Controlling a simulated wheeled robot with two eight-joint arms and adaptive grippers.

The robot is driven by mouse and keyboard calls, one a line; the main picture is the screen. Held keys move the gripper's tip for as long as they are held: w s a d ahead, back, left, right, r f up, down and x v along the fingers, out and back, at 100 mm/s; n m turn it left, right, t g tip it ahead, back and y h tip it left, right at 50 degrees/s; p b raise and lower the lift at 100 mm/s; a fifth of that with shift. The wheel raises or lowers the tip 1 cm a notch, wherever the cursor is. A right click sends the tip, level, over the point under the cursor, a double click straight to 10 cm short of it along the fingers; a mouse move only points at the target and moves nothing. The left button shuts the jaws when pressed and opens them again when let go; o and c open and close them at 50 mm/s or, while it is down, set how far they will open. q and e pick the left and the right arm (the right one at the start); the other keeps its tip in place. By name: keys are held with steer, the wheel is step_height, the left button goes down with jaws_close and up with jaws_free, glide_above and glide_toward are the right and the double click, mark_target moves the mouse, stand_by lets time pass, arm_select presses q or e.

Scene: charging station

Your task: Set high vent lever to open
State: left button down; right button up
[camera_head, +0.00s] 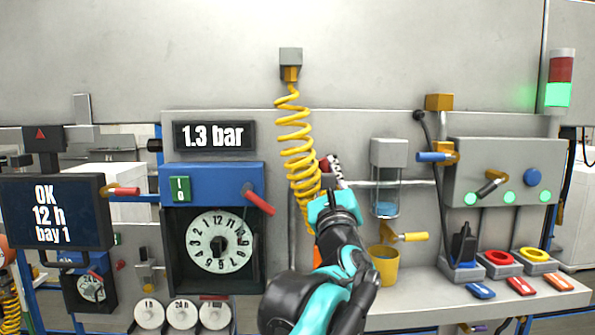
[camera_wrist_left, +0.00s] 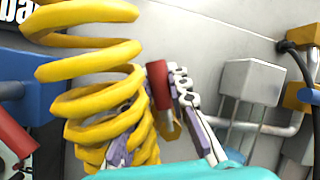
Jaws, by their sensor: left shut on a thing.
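A red lever handle (camera_wrist_left: 158,85) with a brass-coloured part below it shows between the fingers of my left gripper (camera_wrist_left: 166,88) in the wrist view. In the head view the red handle (camera_head: 325,165) is a small patch beside my left gripper (camera_head: 332,168), right of the yellow coiled hose. The gripper is shut on this handle. No label shows on it, so I cannot tell for sure that it is the high vent lever, nor its setting. The hose hides part of one finger in the wrist view. My right gripper is not in view.
The yellow coiled hose (camera_head: 296,140) hangs close to the left of the gripper. A grey-capped clear cylinder (camera_head: 386,190) and pipe stand at the right. A blue dial box (camera_head: 212,180) with a red lever (camera_head: 258,200) is at the left, under a "1.3 bar" display (camera_head: 213,136).

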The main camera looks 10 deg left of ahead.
arm_select(q)
steer(key=m, duration=0.1)
steer(key=m+h, duration=0.1)
steer(key=shift+w+d+r+m+h, duration=0.1)
steer(key=shift+d+r+m+h, duration=0.05)
steer(key=shift+d+m+h, duration=0.15)
steer(key=shift+w+d+m+h+p, duration=0.1)
steer(key=shift+d+m+h+p, duration=0.2)
steer(key=shift+m+h, duration=0.55)
steer(key=shift+w+d+m+h+p, duration=0.15)
steer(key=shift+d+m+h, duration=0.2)
steer(key=shift+m, duration=1)
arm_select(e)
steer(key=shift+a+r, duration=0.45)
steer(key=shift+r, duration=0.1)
arm_select(q)
steer(key=shift+s+d, duration=0.1)
steer(key=c, duration=1.4)
jaws_free()
steer(key=shift+c, duration=0.2)
steer(key=v, duration=1.2)
